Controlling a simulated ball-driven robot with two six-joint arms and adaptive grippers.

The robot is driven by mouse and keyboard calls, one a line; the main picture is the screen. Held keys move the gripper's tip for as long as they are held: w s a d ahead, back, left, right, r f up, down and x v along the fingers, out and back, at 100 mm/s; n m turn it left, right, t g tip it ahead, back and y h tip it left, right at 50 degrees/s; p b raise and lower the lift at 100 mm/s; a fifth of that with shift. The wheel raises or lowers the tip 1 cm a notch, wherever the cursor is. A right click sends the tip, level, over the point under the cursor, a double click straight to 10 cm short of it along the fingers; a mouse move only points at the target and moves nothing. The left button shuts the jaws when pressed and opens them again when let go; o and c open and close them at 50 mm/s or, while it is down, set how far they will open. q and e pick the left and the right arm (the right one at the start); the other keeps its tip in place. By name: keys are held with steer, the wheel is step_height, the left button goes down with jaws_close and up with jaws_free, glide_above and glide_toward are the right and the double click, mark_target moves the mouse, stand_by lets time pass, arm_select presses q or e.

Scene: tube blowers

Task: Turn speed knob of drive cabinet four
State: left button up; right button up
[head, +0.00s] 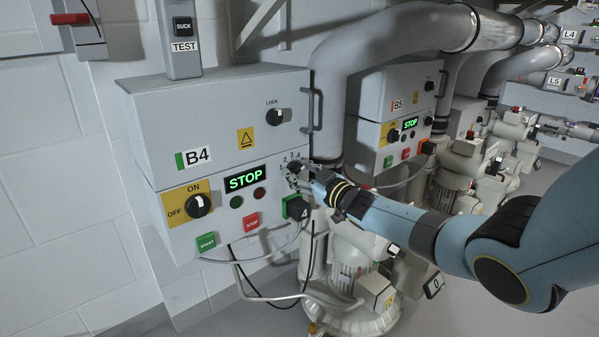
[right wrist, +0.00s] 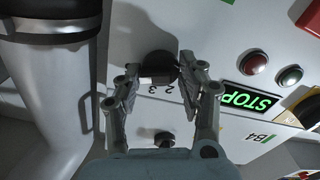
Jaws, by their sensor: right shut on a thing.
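Drive cabinet four is the grey box marked B4 (head: 225,115) on the wall in the head view. Its speed knob (right wrist: 158,67) is black with a pale mark, with printed numbers beside it, in the right wrist view. My right gripper (right wrist: 160,68) has one finger on each side of the knob and is shut on it. In the head view my right gripper (head: 300,172) is at the right part of the cabinet's lower front, and it hides most of the knob. My left gripper is not in view.
A green-lit STOP display (head: 245,179), an ON/OFF switch (head: 198,205), a red stop button (head: 252,221) and a green start button (head: 206,242) share the panel. A black part on a green plate (head: 297,207) sits just below my gripper. Cabinet B5 (head: 398,105) and a grey pipe (head: 330,110) stand to the right.

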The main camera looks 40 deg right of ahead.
steer(key=shift+w+d+r, duration=0.15)
steer(key=shift+d+r, duration=0.2)
steer(key=o, duration=0.8)
steer(key=shift+d, duration=0.1)
steer(key=shift+o, duration=0.9)
steer(key=shift+f, duration=0.15)
steer(key=shift+f, duration=0.1)
steer(key=shift+s+f, duration=0.1)
steer(key=shift+s, duration=0.25)
steer(key=s, duration=1.1)
steer(key=shift+s+d, duration=0.25)
steer(key=shift+d, duration=0.1)
